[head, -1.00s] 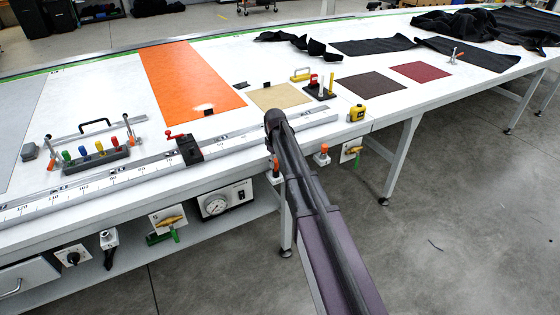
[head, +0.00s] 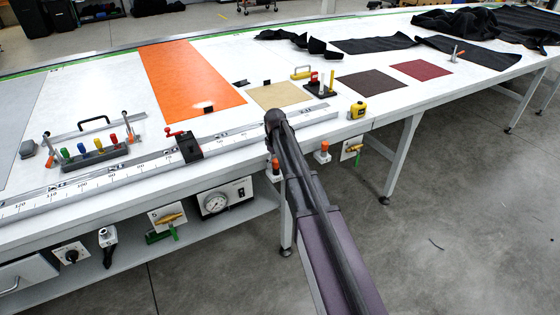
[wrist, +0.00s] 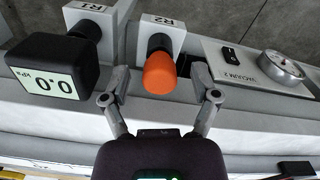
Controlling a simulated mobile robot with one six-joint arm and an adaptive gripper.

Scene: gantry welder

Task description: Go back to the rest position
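My gripper (wrist: 159,97) is open and empty in the wrist view, its two fingers spread wide apart. An orange knob (wrist: 159,72) on a white mount shows between and beyond the fingertips. I cannot tell how far in depth the knob is from the fingers. In the head view my arm reaches up to the front edge of the table (head: 345,128), and my gripper cannot be made out there. Two orange-topped knobs show at the table's front edge, one left of my arm (head: 275,166) and one right of it (head: 322,148).
Near the fingers in the wrist view are a black digital gauge (wrist: 52,67) reading 0.0 and a vacuum panel with a dial (wrist: 281,67). On the table lie a long ruler rail (head: 110,172), an orange sheet (head: 190,78) and a yellow tape measure (head: 357,111). Open floor (head: 470,200) lies right.

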